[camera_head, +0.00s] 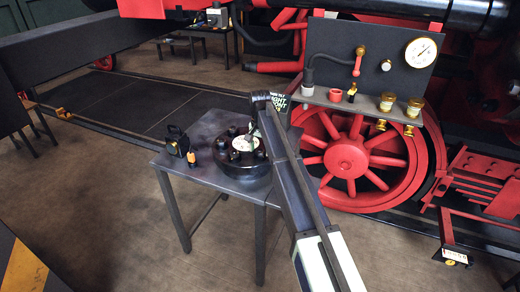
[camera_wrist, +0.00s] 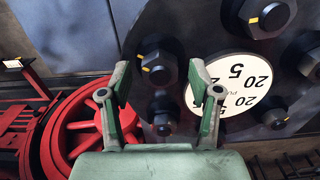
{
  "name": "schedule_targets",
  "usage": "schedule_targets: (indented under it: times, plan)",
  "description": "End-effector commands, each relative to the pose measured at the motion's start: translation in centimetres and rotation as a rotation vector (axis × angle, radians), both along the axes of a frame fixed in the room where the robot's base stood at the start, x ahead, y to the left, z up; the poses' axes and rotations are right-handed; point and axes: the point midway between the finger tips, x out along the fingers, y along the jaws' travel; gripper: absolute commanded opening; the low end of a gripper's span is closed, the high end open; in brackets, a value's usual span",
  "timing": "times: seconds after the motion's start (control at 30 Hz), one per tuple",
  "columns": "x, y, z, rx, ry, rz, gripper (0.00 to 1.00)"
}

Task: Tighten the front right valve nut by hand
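A round black valve cover (camera_head: 243,168) with several nuts around a pale dial (camera_head: 240,144) stands on the dark metal table. In the wrist view the dial (camera_wrist: 232,80) shows printed numbers, and the nuts carry yellow marks. My gripper (camera_wrist: 160,74) is open, with its two green-grey fingers apart. A hex nut (camera_wrist: 157,62) shows between and just beyond the fingertips, its yellow mark on the left. I cannot tell whether either finger touches it. Another nut (camera_wrist: 164,122) shows lower between the fingers. In the head view my arm hides part of the cover's right side.
A black lantern (camera_head: 176,140) and a small orange-and-black item (camera_head: 192,160) stand on the table (camera_head: 212,178) left of the cover. A red wheel (camera_head: 350,158) and a gauge panel (camera_head: 370,62) are at the right.

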Motion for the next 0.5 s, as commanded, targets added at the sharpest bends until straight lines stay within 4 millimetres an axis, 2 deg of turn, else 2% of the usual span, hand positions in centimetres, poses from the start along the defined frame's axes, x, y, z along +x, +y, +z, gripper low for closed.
schedule_targets:
  times: [0.27,0.37,0.5]
  plan:
    - [0.0,0.0,0.3,0.0,-0.001,0.001,0.62]
    - [0.1,0.0,1.2,0.001,-0.001,0.001,0.62]
    - [0.1,0.0,3.3,0.0,-0.002,0.001,0.62]
